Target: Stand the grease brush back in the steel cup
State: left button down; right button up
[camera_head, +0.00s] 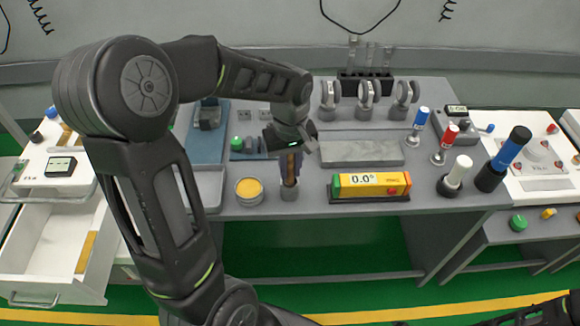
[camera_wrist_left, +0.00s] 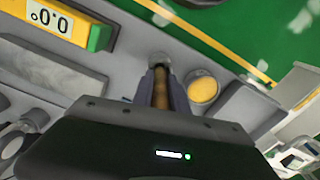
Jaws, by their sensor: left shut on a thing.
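My left gripper (camera_head: 290,165) points down over the front of the grey bench and is shut on the brown handle of the grease brush (camera_head: 290,169). The brush looks upright between the fingers; it also shows in the left wrist view (camera_wrist_left: 160,88). The small steel cup (camera_head: 289,193) is directly below the gripper, and its round rim shows at the brush's far end in the left wrist view (camera_wrist_left: 160,60). The brush's lower end meets the cup; I cannot tell how deep it sits. My right gripper is not clearly in view.
A round tin of yellow grease (camera_head: 249,189) stands just left of the cup. A yellow-green level with a 0.0° display (camera_head: 371,184) lies to the right. A flat grey plate (camera_head: 360,151) lies behind it. White and blue-black handled tools stand further right near the bench edge.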

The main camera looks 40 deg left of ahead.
pick_arm(q)
jog(key=shift+f, duration=0.1)
grip_release()
dwell(1.0)
dwell(0.3)
notch_tip(320, 180, up, 8)
jog(key=shift+f, duration=0.1)
dwell(0.5)
dwell(0.4)
